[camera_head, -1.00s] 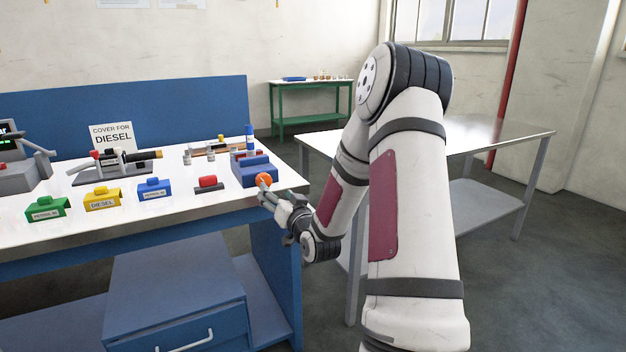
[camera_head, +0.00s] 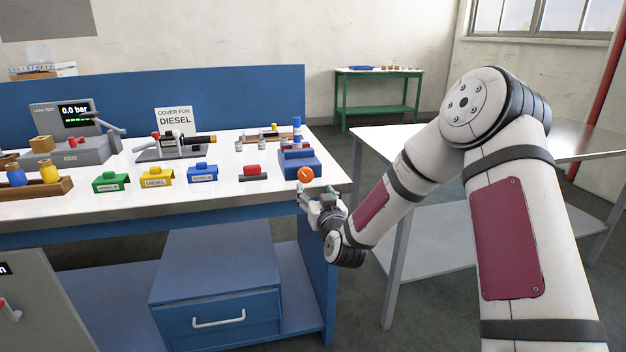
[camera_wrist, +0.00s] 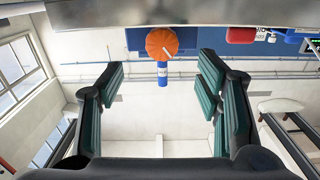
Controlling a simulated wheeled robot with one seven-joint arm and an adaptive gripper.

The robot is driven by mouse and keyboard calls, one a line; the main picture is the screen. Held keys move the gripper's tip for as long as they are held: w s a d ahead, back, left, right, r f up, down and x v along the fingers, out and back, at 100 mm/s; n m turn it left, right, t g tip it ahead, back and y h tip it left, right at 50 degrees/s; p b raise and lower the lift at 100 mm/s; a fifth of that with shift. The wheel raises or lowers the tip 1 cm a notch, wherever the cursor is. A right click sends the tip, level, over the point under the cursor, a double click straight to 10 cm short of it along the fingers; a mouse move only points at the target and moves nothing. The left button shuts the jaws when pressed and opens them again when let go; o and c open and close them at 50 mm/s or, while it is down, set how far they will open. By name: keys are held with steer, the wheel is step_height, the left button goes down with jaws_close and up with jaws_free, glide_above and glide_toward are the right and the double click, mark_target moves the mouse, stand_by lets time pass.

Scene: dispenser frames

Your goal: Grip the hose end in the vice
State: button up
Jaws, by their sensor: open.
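A blue block-shaped vice (camera_head: 298,160) sits at the right end of the bench, with a round orange knob (camera_head: 305,174) on its front. The knob also shows at the top middle of the wrist view (camera_wrist: 162,42). My gripper (camera_head: 318,196) is open and empty, just off the bench's front edge, below and slightly right of the knob. In the wrist view the knob lies beyond the gap between the two green-padded fingers. A black nozzle-like piece with a brass-coloured tip (camera_head: 200,140) rests on a dark stand; I cannot tell whether this is the hose end.
Green (camera_head: 111,181), yellow (camera_head: 157,177) and blue (camera_head: 203,173) covers and a red-topped piece (camera_head: 252,172) line the bench front. A blue-capped cylinder (camera_head: 297,127) stands behind the vice. A grey table (camera_head: 450,215) stands to the right, behind my arm.

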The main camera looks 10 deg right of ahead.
mark_target(306, 177)
steer(key=w+b, duration=0.1)
steer(key=w, duration=0.8)
steer(key=shift+w+a, duration=0.15)
steer(key=shift+w, duration=0.05)
steer(key=c, duration=1.2)
